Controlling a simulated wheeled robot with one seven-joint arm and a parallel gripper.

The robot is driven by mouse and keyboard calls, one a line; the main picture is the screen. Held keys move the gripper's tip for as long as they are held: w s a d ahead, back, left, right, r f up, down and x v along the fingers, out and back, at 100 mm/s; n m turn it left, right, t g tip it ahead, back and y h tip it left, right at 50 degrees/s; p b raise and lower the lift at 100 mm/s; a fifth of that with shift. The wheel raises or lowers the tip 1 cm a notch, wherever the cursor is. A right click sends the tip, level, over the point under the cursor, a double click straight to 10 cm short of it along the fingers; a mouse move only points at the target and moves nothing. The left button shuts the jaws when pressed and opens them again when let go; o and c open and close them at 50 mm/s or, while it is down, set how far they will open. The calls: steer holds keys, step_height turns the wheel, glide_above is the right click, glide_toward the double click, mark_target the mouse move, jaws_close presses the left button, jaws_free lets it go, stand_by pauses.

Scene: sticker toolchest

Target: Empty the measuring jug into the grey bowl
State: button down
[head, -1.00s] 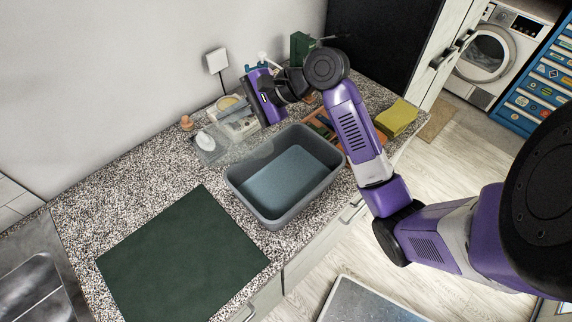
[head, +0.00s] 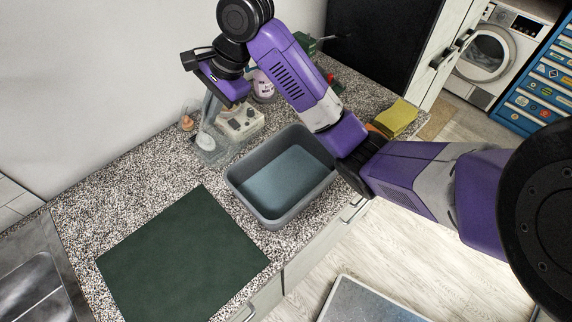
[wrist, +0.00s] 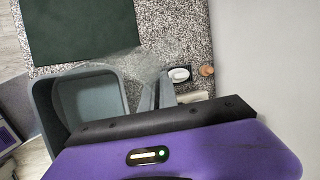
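The grey bowl (head: 240,190) is a deep rectangular basin on the speckled counter, empty inside; it also shows at the left of the wrist view (wrist: 42,105). My gripper (head: 206,128) points down behind and left of the bowl. A faint see-through shape, which looks like the measuring jug (wrist: 130,68), shows beside a grey finger in the wrist view and overlaps the bowl's edge there. In the head view clear walls show around the fingertips, but the jug's outline and contents are unclear. I cannot tell whether the fingers hold it.
A dark green mat (head: 180,260) lies left of the bowl. A small peach-coloured item (head: 187,123) stands near the wall. A pale gadget (head: 240,122) and a yellow-green stack (head: 396,118) stand on the counter. A sink (head: 30,290) is at the far left.

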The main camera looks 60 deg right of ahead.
steer(key=shift+w+a+f+g+h, duration=0.1)
steer(key=shift+w+a+g+h, duration=0.1)
steer(key=shift+w+g, duration=0.2)
steer(key=shift+w+a+g+h, duration=0.1)
steer(key=shift+w+g+h, duration=0.1)
steer(key=shift+w+g, duration=0.15)
steer(key=shift+w+a+f+g+h, duration=0.2)
steer(key=shift+w+g, duration=0.15)
steer(key=shift+g, duration=0.2)
steer(key=shift+w+a+f+g+h, duration=0.1)
steer(key=shift+w+f+g+h, duration=0.15)
steer(key=shift+g, duration=0.25)
steer(key=shift+w+a+f+g+h, duration=0.15)
steer(key=shift+w+f+g+h, duration=0.1)
steer(key=shift+f+g, duration=0.25)
steer(key=shift+w+a+f+g+h, duration=0.1)
steer(key=shift+w+f+g, duration=0.1)
steer(key=shift+f+g, duration=0.25)
